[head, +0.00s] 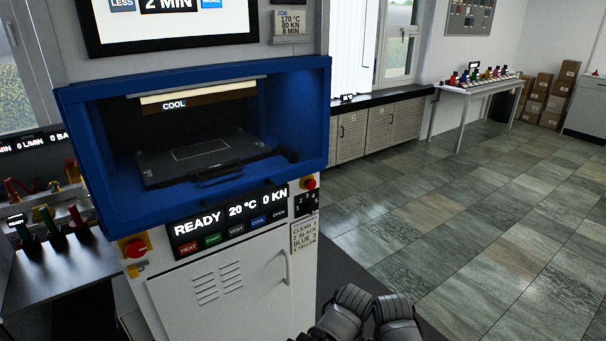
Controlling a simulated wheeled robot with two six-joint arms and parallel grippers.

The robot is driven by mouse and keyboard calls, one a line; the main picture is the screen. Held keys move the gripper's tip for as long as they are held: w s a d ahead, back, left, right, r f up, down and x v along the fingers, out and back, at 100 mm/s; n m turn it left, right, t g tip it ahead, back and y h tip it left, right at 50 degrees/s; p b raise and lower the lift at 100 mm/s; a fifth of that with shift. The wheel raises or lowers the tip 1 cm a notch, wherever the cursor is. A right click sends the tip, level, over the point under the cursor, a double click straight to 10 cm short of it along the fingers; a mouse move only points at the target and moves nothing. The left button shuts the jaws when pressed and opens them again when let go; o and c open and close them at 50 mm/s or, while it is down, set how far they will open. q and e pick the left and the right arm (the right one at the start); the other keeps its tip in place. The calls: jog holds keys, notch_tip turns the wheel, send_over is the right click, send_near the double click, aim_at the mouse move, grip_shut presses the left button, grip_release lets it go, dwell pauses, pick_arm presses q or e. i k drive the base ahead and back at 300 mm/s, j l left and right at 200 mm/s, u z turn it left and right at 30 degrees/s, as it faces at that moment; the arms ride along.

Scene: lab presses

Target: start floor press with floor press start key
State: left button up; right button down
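The floor press stands at the left, with a blue frame (75,150) around an open chamber and a white cabinet (220,300) below. Its display (228,213) reads READY, 20 °C, 0 KN. Under it is a row of keys: a red HEAT key (188,249), the green START key (213,240), then VENT, a blue COOL key (258,221) and OPEN. Nothing covers the START key. A dark flat mould (185,158) lies in the chamber under a plate marked COOL.
Red stop buttons (135,248) sit at the press's front corners. A bench with coloured-handled items (58,235) stands at the left. A screen (170,20) hangs above the chamber. Tiled floor (470,220) is clear to the right, up to a far table and boxes (545,98).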

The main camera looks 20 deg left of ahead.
aim_at(210, 239)
jog(key=k+j+u, duration=0.7)
jog(key=i+l, duration=0.1)
jog(key=l, duration=0.05)
